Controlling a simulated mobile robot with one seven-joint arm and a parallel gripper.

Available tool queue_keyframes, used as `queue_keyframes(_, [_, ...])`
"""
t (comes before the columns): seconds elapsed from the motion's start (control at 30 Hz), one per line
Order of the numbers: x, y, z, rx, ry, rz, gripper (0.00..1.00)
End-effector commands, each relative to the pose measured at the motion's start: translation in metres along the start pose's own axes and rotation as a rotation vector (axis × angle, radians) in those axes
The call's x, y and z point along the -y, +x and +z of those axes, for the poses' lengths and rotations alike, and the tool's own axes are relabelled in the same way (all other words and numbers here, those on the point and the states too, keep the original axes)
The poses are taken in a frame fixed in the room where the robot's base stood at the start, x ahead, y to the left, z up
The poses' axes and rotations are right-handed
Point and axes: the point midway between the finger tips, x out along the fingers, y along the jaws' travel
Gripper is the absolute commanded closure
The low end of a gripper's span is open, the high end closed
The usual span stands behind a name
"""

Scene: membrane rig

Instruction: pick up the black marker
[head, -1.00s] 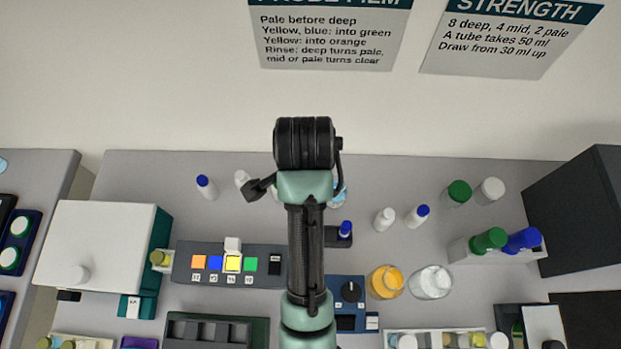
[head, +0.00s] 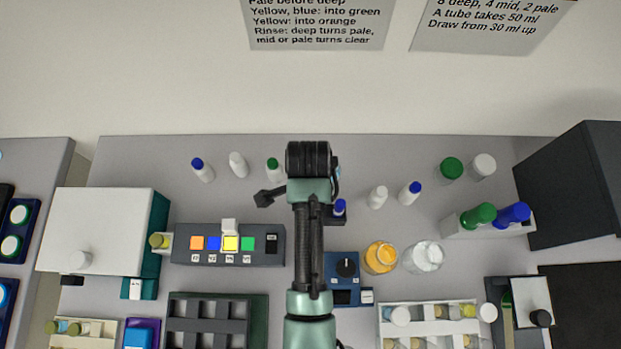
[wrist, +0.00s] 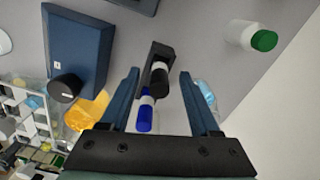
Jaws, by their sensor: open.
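In the wrist view a black cylinder with a pale band (wrist: 159,77), which looks like the black marker, stands in or against a small dark holder (wrist: 161,50). A blue-capped vial (wrist: 145,112) is right beside it, on the near side. My gripper (wrist: 159,74) is open, with one blue finger on each side of the holder and nothing visibly clamped. In the head view my arm covers the gripper and most of the holder. Only the blue cap (head: 340,207) shows there, and I cannot make out the black cylinder.
A green-capped white bottle (wrist: 252,38) stands on the bench past my right finger. A blue device with a black knob (head: 346,268) and an orange beaker (head: 381,257) are close by. More small bottles (head: 377,197) stand to the right. Bare bench lies behind them.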

Motion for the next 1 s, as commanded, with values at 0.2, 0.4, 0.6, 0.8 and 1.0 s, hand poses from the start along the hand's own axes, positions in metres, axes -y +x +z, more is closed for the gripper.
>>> queue_keyframes(0.2, [-0.001, 0.027, -0.003, 0.001, 0.001, 0.003, 0.37])
queue_keyframes(0.4, [-0.001, 0.038, -0.003, 0.000, 0.000, 0.001, 0.37])
queue_keyframes(0.6, [-0.001, 0.038, -0.003, 0.000, 0.000, 0.000, 0.39])
queue_keyframes(0.8, [-0.001, 0.038, -0.003, 0.000, 0.000, 0.000, 0.75])
queue_keyframes(1.0, [-0.001, 0.038, -0.003, 0.000, 0.000, 0.000, 1.00])
